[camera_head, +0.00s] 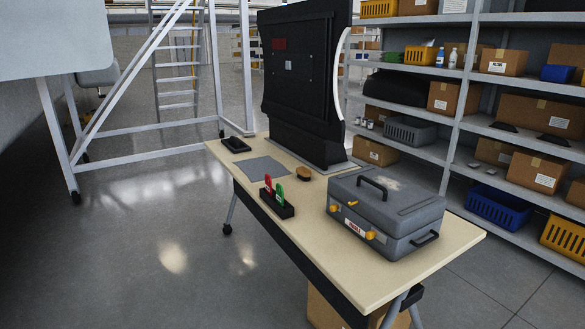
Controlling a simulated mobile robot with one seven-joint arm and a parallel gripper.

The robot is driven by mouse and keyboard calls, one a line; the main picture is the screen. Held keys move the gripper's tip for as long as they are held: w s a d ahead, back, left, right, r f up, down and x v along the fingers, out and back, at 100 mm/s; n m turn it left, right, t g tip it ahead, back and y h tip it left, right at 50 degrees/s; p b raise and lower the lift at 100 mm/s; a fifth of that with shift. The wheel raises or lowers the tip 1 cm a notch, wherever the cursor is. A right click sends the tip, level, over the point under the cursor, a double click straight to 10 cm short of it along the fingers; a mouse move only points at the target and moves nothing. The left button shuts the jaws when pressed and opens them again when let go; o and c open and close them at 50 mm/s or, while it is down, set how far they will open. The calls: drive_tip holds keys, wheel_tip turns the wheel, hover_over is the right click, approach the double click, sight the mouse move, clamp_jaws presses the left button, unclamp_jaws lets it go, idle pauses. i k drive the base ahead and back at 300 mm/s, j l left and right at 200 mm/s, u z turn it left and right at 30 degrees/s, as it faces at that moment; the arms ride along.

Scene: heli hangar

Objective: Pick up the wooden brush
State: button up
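A small brown wooden brush (304,174) lies on the light wooden tabletop (385,285) near the table's middle. It sits at the foot of a large black panel, left of a grey toolbox. It is small in this view, so its bristles and handle cannot be made out. My gripper is not in view.
The grey toolbox (385,210) stands right of the brush. A black holder (277,203) with red and green items is in front of it. The black panel (302,85) rises behind. A grey mat (262,170) lies left. Shelves (455,140) stand behind right. Floor left is clear.

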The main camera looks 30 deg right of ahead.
sight(305, 174)
drive_tip(key=i, duration=1.25)
drive_tip(key=i+z, duration=0.35)
drive_tip(key=i, duration=0.15)
drive_tip(key=i+j+z, duration=0.1)
drive_tip(key=i+z, duration=0.25)
drive_tip(key=i, duration=0.2)
drive_tip(key=i+z, duration=0.55)
drive_tip(key=i, duration=0.25)
